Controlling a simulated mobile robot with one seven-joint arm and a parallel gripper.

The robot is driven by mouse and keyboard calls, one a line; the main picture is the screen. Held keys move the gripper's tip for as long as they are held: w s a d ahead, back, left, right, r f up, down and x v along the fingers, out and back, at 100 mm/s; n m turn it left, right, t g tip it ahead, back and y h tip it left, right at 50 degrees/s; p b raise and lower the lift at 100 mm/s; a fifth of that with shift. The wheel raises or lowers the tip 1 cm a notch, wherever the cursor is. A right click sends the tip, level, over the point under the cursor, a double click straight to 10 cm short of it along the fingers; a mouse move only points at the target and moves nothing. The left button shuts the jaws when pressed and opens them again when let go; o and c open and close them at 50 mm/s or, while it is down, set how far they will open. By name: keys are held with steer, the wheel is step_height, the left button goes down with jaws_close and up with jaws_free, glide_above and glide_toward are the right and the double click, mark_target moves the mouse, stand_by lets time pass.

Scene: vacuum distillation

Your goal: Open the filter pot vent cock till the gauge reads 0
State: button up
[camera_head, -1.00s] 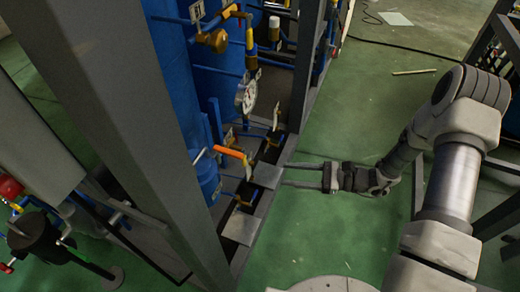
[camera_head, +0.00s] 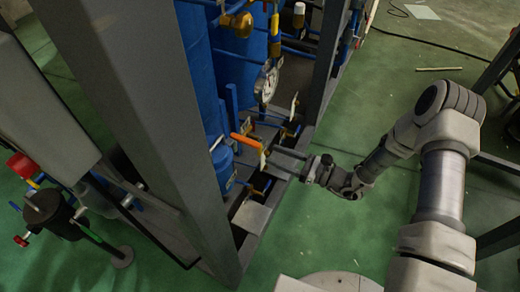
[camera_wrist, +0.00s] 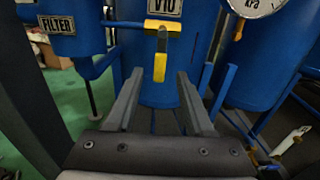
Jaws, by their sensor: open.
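In the wrist view a cock with a yellow lever (camera_wrist: 160,66) hangs straight down in front of a blue vessel, below a tag reading V10 (camera_wrist: 165,8). A FILTER plate (camera_wrist: 57,25) is on the blue vessel to its left. In the head view an orange lever (camera_head: 246,141) points up and left, close to my fingertips; it appears to be the same cock. My gripper (camera_head: 276,160) is open. Its fingers flank the lever's line in the wrist view, apart from it. The kPa gauge (camera_wrist: 254,5) is cut off at the top; its dial (camera_head: 266,84) is unreadable in the head view.
The green floor (camera_head: 370,110) behind my arm is mostly clear.

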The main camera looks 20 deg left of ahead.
mark_target(261, 150)
steer(key=a, duration=0.6)
steer(key=shift+w+a+b, duration=0.1)
steer(key=shift+w+b, duration=0.2)
steer(key=shift+c, duration=0.3)
jaws_close()
stand_by(0.8)
